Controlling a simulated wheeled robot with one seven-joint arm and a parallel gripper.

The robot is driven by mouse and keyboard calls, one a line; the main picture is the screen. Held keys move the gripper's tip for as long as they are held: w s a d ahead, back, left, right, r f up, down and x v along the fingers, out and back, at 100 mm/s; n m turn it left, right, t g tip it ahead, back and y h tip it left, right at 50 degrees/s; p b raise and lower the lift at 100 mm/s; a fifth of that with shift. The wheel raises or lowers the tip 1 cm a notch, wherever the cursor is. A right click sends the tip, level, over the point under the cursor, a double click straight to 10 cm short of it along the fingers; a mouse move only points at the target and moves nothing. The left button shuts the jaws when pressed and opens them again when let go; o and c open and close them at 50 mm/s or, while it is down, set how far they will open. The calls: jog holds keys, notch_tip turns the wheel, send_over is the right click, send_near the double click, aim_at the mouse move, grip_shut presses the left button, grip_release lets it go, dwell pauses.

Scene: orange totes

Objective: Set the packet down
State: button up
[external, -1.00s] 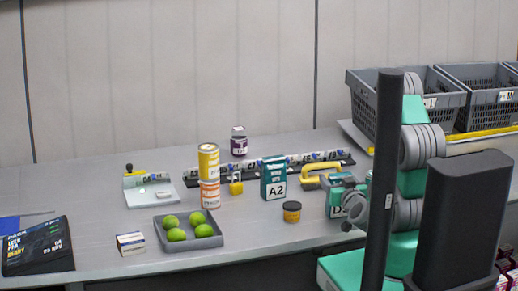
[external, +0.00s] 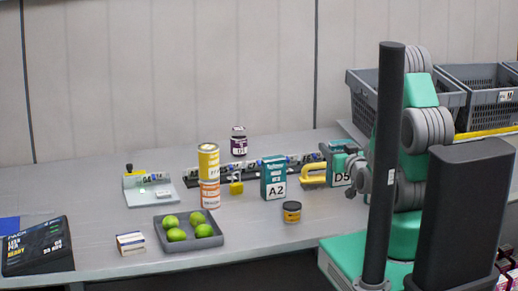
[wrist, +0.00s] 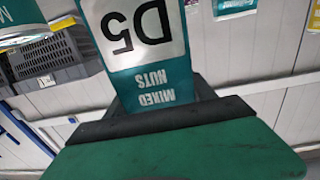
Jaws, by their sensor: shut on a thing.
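The teal and white packet marked D5 (external: 341,165) is upright at the right of the bench, left of the black post. In the wrist view the packet (wrist: 145,35) shows its D5 label and the words "mixed nuts" upside down. My gripper (external: 358,172) is shut on the packet at its right side, partly hidden by the post. Its fingertips are hard to make out. Whether the packet's bottom touches the bench is hard to tell. A similar teal packet marked A2 (external: 274,178) stands apart, to the left.
A yellow-handled object (external: 313,175) is just left of the D5 packet. A small dark jar (external: 291,212) stands in front. Two stacked cans (external: 209,175), a grey tray of limes (external: 207,241) and a scale (external: 140,196) are further left. Grey crates (external: 360,90) stand behind at right.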

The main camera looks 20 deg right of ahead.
jog(key=w+d+r+n+y+b, duration=0.1)
jog(key=w+d+r+y+b, duration=0.1)
jog(key=w+d+b, duration=0.9)
jog(key=s+d+r+n+g+y+b, duration=0.1)
jog(key=s+d+r+n+y+b, duration=0.25)
jog(key=s+b, duration=0.65)
jog(key=w+d+f+y, duration=0.2)
jog(key=w+d+f, duration=0.1)
jog(key=w+f, duration=1.1)
jog(key=shift+w+d+b, duration=0.2)
jog(key=shift+w+b, duration=0.25)
jog(key=shift+w, duration=0.3)
jog(key=shift+n, duration=0.25)
